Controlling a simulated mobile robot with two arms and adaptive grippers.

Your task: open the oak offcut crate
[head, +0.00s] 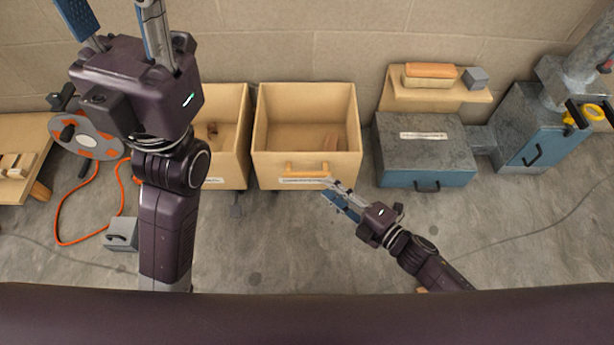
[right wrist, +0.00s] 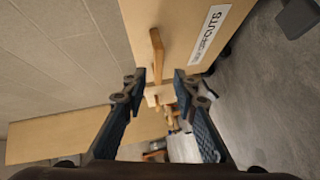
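The crate with the label ending in "offcuts" is a pale wooden box (head: 262,140) with an open top, against the back wall. In the right wrist view the handle (right wrist: 157,55) stands out from the front, just beyond and between my fingers, and the label (right wrist: 208,34) is partly legible. My right gripper (head: 332,192) is open at the crate's front, below the handle; contact cannot be told. My left gripper (head: 112,14) is open, raised high and empty.
A second open wooden crate (head: 233,110) stands to the left, partly behind my left arm. A grey-blue toolbox (head: 425,178) and a cabinet (head: 540,130) stand right. A cable reel (head: 88,138) with orange cord is left. The concrete floor in front is mostly clear.

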